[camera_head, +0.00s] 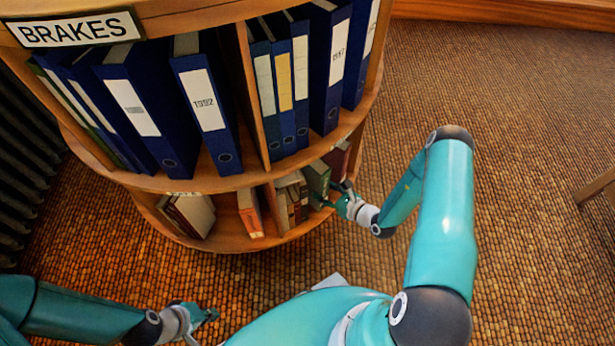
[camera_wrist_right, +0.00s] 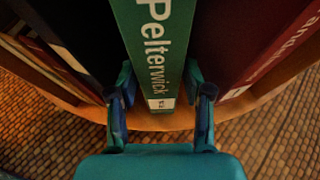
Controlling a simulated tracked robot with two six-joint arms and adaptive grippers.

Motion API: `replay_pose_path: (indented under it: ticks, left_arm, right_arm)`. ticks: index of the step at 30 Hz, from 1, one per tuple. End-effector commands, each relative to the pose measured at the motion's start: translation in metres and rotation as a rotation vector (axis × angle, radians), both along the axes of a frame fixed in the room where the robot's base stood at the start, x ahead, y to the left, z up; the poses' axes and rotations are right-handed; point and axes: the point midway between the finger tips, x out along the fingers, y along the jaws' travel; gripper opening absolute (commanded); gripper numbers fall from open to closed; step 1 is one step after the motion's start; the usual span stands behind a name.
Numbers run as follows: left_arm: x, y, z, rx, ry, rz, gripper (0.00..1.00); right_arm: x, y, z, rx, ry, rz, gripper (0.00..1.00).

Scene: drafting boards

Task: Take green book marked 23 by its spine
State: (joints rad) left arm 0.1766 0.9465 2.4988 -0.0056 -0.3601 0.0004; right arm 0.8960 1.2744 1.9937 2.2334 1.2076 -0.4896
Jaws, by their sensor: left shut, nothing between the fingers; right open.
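The green book (camera_wrist_right: 155,45) has white letters reading "Pelterwick" down its spine and a small white label with a number near its lower end, too small to read surely. In the head view the green book (camera_head: 317,176) stands upright on the lower shelf. My right gripper (camera_wrist_right: 160,88) is open, with one finger on each side of the lower spine; I cannot tell whether they touch it. In the head view my right gripper (camera_head: 335,198) is at the shelf front. My left gripper (camera_head: 210,315) is shut and empty, low over the floor.
A dark red book (camera_wrist_right: 250,50) stands right of the green one. The rounded wooden bookcase (camera_head: 222,183) holds blue binders (camera_head: 205,105) above, under a BRAKES sign (camera_head: 75,31). An orange-spined book (camera_head: 250,217) stands farther left. Woven floor (camera_head: 530,130) lies open to the right.

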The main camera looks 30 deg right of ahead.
Motion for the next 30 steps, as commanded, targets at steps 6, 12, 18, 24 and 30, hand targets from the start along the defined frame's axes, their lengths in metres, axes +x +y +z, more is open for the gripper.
replay_pose_path:
  ticks: [6, 12, 18, 24, 30]
  left_arm:
    - [0.0, 0.0, -0.015, 0.0, 0.0, 0.0, 0.0]
    - [0.0, 0.0, -0.021, 0.0, 0.0, 0.0, 0.0]
    - [0.0, 0.0, -0.02, 0.0, 0.0, 0.0, 0.0]
    - [0.0, 0.0, -0.02, 0.0, 0.0, 0.0, 0.0]
    - [0.0, 0.0, -0.02, 0.0, 0.0, 0.0, 0.0]
  right_arm:
    - [0.024, 0.007, -0.013, -0.001, -0.001, 0.004, 0.5]
    - [0.044, 0.011, -0.019, -0.001, 0.0, 0.003, 0.5]
    - [0.046, 0.011, -0.019, 0.001, 0.001, 0.002, 0.5]
    - [0.046, 0.011, -0.019, 0.0, 0.001, 0.002, 0.27]
    - [0.046, 0.012, -0.019, 0.0, 0.001, 0.003, 0.0]
